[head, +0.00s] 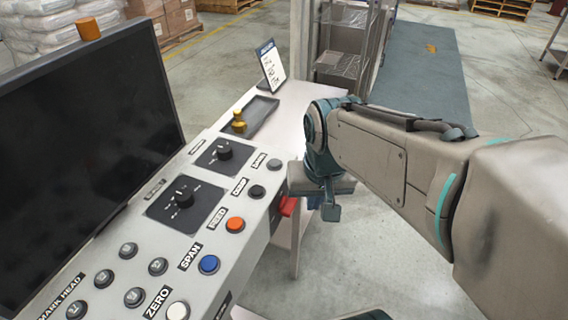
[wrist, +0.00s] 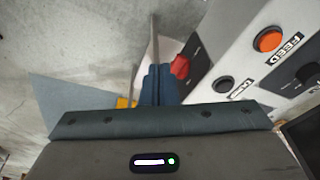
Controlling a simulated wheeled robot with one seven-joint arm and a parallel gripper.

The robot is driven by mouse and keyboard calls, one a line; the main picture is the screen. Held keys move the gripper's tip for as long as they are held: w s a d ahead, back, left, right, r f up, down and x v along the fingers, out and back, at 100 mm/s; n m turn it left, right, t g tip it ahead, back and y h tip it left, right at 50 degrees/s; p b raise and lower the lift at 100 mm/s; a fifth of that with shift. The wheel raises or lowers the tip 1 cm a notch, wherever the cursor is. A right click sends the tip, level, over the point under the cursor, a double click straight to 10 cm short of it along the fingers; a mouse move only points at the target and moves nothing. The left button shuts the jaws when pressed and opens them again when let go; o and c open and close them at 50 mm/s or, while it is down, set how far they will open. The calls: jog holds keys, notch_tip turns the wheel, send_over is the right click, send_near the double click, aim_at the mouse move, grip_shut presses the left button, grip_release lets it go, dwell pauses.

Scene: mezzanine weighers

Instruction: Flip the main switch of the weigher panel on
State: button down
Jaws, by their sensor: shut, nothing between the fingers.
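The weigher panel (head: 195,215) is a pale sloped console on the left of the head view. The same red switch (wrist: 180,67) shows in the wrist view on a dark plate, whose lettering is too small to read. Its on or off position cannot be told. My gripper (head: 331,211) is just right of the switch in the head view, fingers shut and empty. In the wrist view the shut fingertips (wrist: 160,72) are close beside the switch; contact cannot be told.
The panel top carries an orange FEED button (head: 235,224), a blue SPAN button (head: 209,264), several other buttons and black rotary knobs. A dark monitor (head: 85,150) stands behind. A tray (head: 258,113) with a brass weight and a sign (head: 271,66) are beyond. Open floor lies right.

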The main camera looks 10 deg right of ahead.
aim_at(295, 201)
jog(key=w+r+m+g+p, duration=0.1)
jog(key=w+m, duration=0.4)
jog(key=w, duration=0.6)
jog(key=shift+w+a+r+m+g+p, duration=0.2)
jog(key=shift+w+r+m+g+p, duration=0.15)
jog(key=shift+r+g, duration=0.45)
notch_tip(295, 201, down, 14)
jog(key=shift+p, duration=0.45)
jog(key=shift+w+d+f+b, duration=0.3)
jog(key=shift+w+f+b, duration=0.1)
jog(key=shift+b, duration=0.2)
jog(key=shift+r, duration=0.25)
